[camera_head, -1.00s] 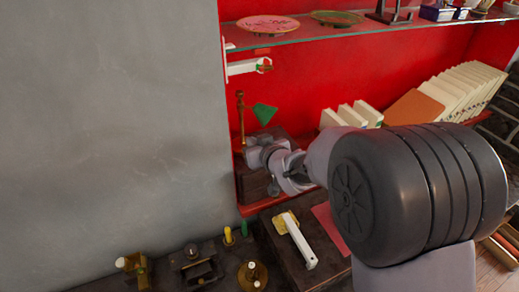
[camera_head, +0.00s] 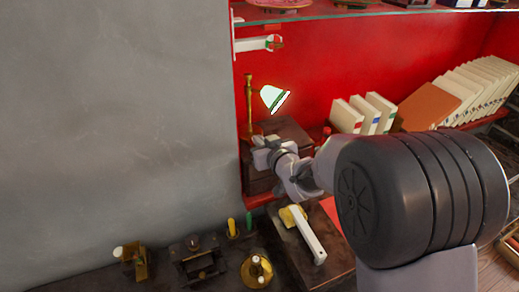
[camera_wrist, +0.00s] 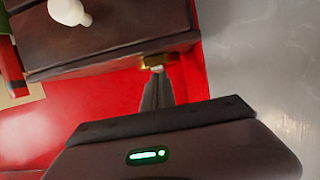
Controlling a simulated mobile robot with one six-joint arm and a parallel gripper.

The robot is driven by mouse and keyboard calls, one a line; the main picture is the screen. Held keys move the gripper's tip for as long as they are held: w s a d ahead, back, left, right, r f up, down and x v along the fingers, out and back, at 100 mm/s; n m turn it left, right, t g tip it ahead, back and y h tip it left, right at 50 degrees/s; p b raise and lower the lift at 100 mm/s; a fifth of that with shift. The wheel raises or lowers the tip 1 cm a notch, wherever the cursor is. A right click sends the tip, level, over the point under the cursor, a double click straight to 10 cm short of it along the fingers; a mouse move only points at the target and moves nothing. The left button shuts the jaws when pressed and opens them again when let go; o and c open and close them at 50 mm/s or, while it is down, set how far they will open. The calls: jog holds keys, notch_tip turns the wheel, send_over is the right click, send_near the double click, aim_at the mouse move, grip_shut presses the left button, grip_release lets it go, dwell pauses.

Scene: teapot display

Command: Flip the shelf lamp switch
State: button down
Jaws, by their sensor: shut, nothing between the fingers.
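The shelf lamp has a thin brass post (camera_head: 248,100) and a glowing white shade (camera_head: 273,98) with a green edge. It stands at the left end of the red shelf. My gripper (camera_head: 258,147) is at the lamp's foot, in front of the dark wooden box. In the wrist view my gripper (camera_wrist: 156,82) is shut and empty, its tips close to a brass part (camera_wrist: 157,63), probably the lamp's base. Whether they touch it I cannot tell. The switch itself is not clearly visible.
A dark wooden box (camera_head: 292,130) stands right beside the lamp; a white knob (camera_wrist: 68,12) shows on dark wood in the wrist view. White books (camera_head: 365,112) stand further right. A glass shelf (camera_head: 350,17) is above. A white-handled tool (camera_head: 308,238) lies below.

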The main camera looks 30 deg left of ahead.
jog(key=shift+s+d+p, duration=0.1)
jog(key=shift+p, duration=0.4)
jog(key=shift+r, duration=0.25)
jog(key=shift+r+p, duration=0.45)
